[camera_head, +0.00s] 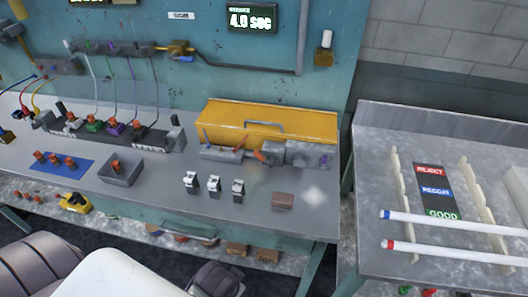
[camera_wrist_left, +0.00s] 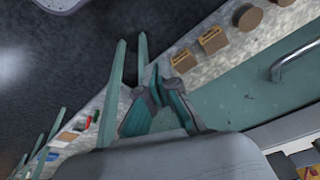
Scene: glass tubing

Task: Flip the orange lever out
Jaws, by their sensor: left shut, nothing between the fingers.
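A grey clamp fixture (camera_head: 298,153) stands on the bench in front of the yellow toolbox (camera_head: 300,122). Two small orange pieces show on it: a slanted lever-like one (camera_head: 241,143) on the left part and another (camera_head: 263,156) near the middle. I cannot tell which is the task's lever. My left gripper (camera_wrist_left: 164,86) shows only in the left wrist view, shut and empty, with the bench's teal front and lower shelf behind it. No orange lever shows in that view. My right gripper is not in view.
A grey bin (camera_head: 121,170) and a blue mat (camera_head: 62,166) with orange-brown pegs lie left. A side table (camera_head: 375,215) on the right carries two white tubes (camera_head: 450,217) across racks.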

